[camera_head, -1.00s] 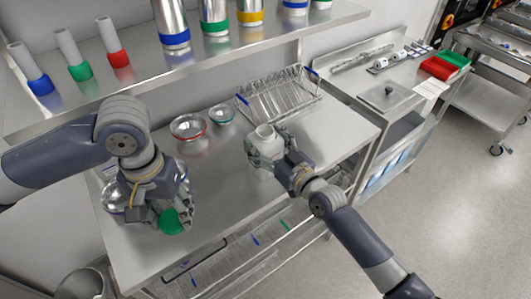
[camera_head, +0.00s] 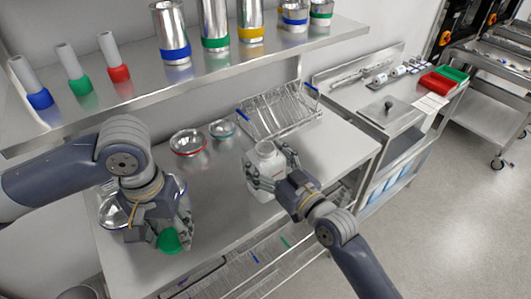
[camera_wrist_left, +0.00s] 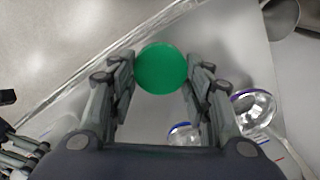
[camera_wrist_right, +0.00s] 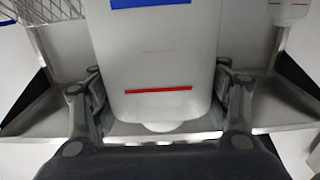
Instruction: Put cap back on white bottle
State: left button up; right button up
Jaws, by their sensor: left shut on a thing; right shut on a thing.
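The white bottle (camera_head: 265,155) is upright in my right gripper (camera_head: 268,180), which is shut on its sides. In the right wrist view the bottle (camera_wrist_right: 155,50) fills the middle, with a red line and a blue patch on it. In the head view its top shows no cap. The green round cap (camera_head: 170,240) is held in my left gripper (camera_head: 168,232), at the front left of the table. The cap (camera_wrist_left: 161,68) also shows between the two fingers in the left wrist view. The cap and the bottle are well apart.
A steel table (camera_head: 215,220) lies beneath both grippers. Bowls (camera_head: 188,142) and a wire rack (camera_head: 280,108) stand at its back. A shelf (camera_head: 130,105) with banded cylinders runs above the left side. More bowls sit near my left gripper. The table between the grippers is clear.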

pick_arm(q)
notch_tip(320, 180, down, 2)
jog(key=shift+s+b, duration=0.1)
jog(key=shift+b, duration=0.75)
pick_arm(e)
jog(key=s+r, duration=0.1)
jog(key=s, duration=1)
jog(key=shift+s, duration=0.25)
jog(key=shift+r, duration=0.1)
jog(key=o, duration=0.5)
jog(key=c, duration=0.9)
jog(key=shift+o, duration=0.2)
jog(key=d+m+t+h, duration=0.3)
jog(key=d+m+h, duration=0.4)
jog(key=d, duration=1.2)
jog(key=h, duration=0.3)
jog(key=shift+f+h, duration=0.3)
jog(key=shift+f, duration=0.1)
